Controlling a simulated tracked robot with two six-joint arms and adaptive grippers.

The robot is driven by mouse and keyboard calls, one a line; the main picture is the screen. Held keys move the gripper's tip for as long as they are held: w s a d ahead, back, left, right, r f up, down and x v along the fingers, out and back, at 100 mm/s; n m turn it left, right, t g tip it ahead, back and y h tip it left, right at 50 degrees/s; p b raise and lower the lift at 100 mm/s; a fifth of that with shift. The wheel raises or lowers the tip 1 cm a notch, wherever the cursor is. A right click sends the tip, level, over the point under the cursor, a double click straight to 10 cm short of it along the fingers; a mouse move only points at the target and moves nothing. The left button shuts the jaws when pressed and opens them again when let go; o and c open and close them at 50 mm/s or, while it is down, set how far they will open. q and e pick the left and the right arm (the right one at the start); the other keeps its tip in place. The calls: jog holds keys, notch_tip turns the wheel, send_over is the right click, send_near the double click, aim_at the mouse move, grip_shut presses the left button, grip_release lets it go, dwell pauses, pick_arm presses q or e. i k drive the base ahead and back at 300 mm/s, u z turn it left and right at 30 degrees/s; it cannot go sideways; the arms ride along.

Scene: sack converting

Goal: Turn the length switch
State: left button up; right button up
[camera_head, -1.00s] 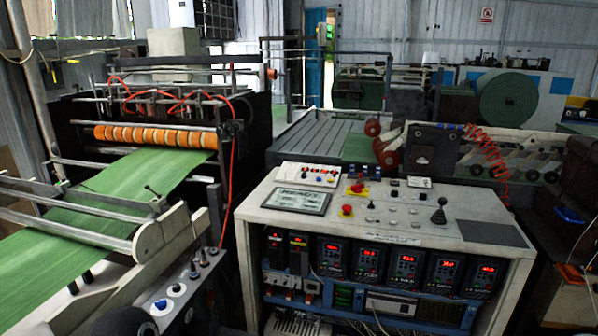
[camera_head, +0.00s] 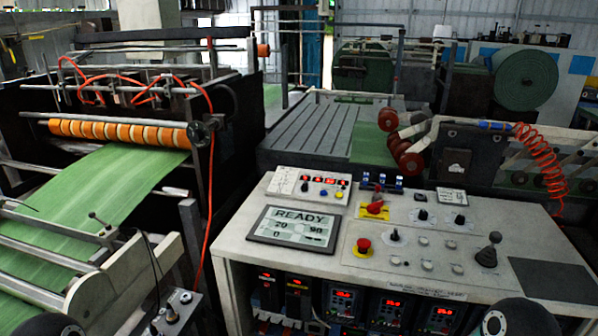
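The control console (camera_head: 310,232) stands in front of me with its pale top in full view. Black rotary knobs show on it: one left of centre (camera_head: 394,235), one farther back (camera_head: 421,215) and one to its right (camera_head: 459,220). Their labels are too small to read, so I cannot tell which is the length switch. The display (camera_head: 294,228) reads READY with 20, 90 and 0. Neither gripper is in view. Dark round parts at the bottom edge appear to be my arm links.
The machine with orange rollers (camera_head: 122,132) and green web (camera_head: 90,205) is at left. A red coiled hose (camera_head: 541,160) hangs at right.

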aim_at(304, 188)
jog(key=z, duration=0.35)
jog(key=i, duration=1)
jog(key=z, duration=0.55)
jog(key=k, duration=0.6)
jog(key=z, duration=0.2)
jog(key=i, duration=0.6)
jog(key=u, duration=0.1)
